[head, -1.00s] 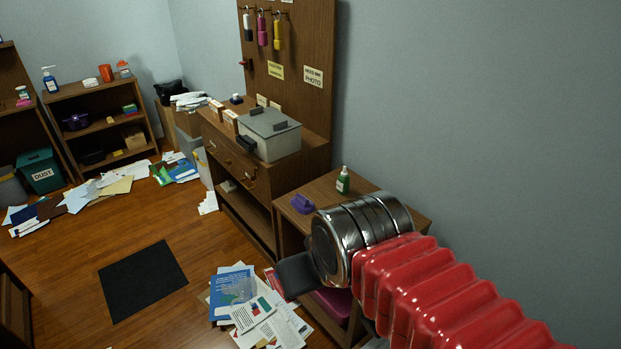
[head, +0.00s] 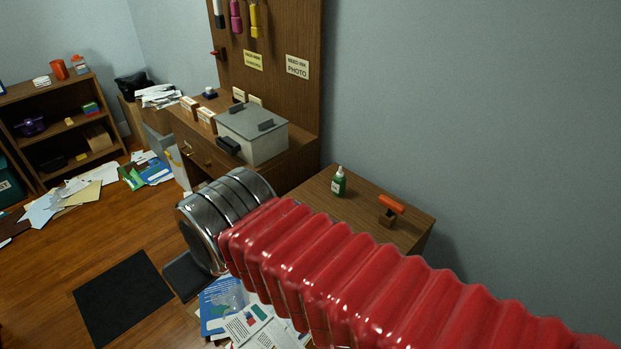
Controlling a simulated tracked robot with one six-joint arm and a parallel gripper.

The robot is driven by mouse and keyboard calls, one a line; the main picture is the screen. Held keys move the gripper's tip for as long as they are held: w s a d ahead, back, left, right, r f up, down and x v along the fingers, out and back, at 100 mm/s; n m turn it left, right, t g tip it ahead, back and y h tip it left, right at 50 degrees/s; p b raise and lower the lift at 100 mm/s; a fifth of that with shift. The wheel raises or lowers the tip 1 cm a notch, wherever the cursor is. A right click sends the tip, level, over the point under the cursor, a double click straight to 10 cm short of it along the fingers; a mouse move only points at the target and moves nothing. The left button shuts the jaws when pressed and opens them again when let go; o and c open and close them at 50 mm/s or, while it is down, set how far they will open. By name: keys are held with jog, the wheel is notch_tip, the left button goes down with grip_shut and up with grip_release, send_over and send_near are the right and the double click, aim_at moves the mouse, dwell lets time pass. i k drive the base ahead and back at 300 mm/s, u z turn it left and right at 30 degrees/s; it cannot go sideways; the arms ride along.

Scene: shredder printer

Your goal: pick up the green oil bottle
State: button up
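The green oil bottle (head: 339,183) has a white cap and a pale label. It stands upright on the small wooden side table (head: 412,226), against the wall side. My gripper (head: 187,275) shows as a dark flat piece beyond the metal end of my red arm, left of and lower than the bottle in the head view. It is well apart from the bottle. Its fingers are mostly hidden behind the metal end, so I cannot tell whether it is open or shut.
An orange-handled item (head: 390,208) on a brown block stands right of the bottle. A grey box machine (head: 252,134) sits on the wooden cabinet (head: 297,166) to the left. Papers (head: 262,322) litter the floor beside a black mat (head: 124,300).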

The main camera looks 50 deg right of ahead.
aim_at(339, 180)
jog(key=u, duration=0.1)
jog(key=i, duration=1.05)
